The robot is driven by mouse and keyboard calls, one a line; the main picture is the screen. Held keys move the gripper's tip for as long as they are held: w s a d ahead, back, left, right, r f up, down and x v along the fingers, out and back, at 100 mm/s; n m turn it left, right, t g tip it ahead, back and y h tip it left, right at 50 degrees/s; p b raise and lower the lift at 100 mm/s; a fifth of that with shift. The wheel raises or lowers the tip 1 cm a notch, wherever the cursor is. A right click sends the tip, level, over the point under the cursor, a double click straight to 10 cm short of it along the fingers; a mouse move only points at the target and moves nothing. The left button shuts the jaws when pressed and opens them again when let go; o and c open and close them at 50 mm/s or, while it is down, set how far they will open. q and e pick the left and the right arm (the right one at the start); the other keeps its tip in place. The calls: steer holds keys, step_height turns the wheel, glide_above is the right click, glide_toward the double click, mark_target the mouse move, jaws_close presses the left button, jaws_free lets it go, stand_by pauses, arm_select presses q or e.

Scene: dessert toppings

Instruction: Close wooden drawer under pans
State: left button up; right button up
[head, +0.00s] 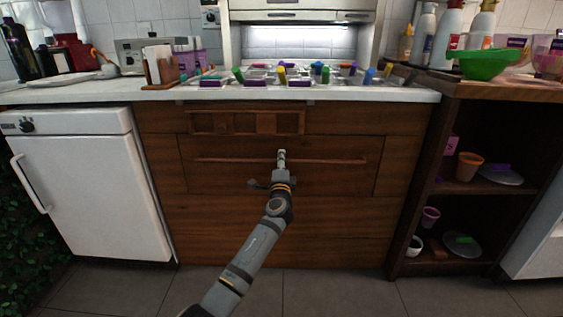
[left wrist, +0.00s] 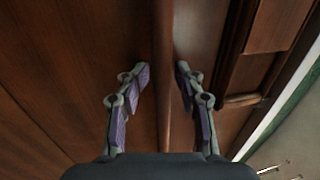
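The wooden drawer (head: 225,177) is in the middle of the brown cabinet, below the counter that holds the pans (head: 262,75). A long horizontal wooden handle (head: 335,161) crosses its front. The drawer front looks close to flush; I cannot tell whether a small gap remains. My left gripper (head: 281,157) is in front of the handle's middle. In the left wrist view, my left gripper (left wrist: 159,72) is open, with the handle (left wrist: 163,40) between its two fingers and space on both sides. My right gripper is not in view.
A slatted wooden panel (head: 246,123) sits above the drawer. A white appliance (head: 92,190) stands to the left. An open wooden shelf (head: 420,215) with cups and lids stands to the right. The tiled floor (head: 340,290) in front is clear apart from my arm.

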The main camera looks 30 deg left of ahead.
arm_select(q)
steer(key=shift+s, duration=0.1)
steer(key=v, duration=1.2)
